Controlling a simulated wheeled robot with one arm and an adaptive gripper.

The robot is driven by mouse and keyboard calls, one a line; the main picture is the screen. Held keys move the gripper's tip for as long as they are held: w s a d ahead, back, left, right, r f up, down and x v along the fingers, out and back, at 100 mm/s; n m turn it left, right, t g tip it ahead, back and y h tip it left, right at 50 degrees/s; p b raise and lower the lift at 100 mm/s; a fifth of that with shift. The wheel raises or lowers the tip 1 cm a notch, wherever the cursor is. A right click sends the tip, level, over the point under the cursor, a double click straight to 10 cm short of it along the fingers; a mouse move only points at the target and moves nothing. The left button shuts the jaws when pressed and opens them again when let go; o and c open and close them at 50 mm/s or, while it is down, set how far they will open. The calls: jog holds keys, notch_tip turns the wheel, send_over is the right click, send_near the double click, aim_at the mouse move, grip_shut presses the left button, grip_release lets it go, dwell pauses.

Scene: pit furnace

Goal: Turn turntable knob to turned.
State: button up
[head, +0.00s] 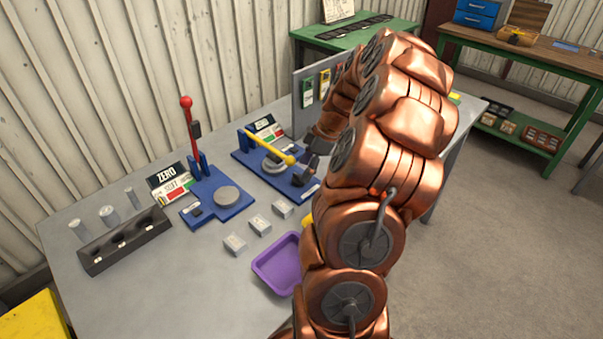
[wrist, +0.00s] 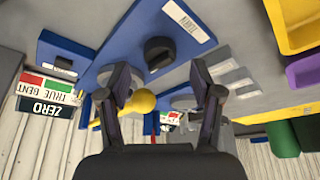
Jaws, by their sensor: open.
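A dark round knob (wrist: 158,50) with a raised bar across its top sits on a blue base plate (wrist: 107,77) in the wrist view. A yellow ball-ended lever (wrist: 142,102) is close by, seen between the fingers. My gripper (wrist: 160,78) is open and empty above the plate, its fingers on either side of the knob in the picture. Contact with the knob cannot be told. In the head view the yellow lever (head: 270,146) leans across the right blue fixture (head: 246,158).
The left blue fixture (head: 222,208) carries an upright red-knobbed lever (head: 187,125). Several grey blocks (head: 234,244) and a purple tray (head: 280,266) are in front. A dark rack (head: 122,242) stands at left. An upright panel (head: 298,100) rises behind my arm.

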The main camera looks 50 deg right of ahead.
jog(key=shift+p+x, duration=0.4)
jog(key=shift+x, duration=1.4)
jog(key=c, duration=1.1)
jog(key=shift+c, duration=0.2)
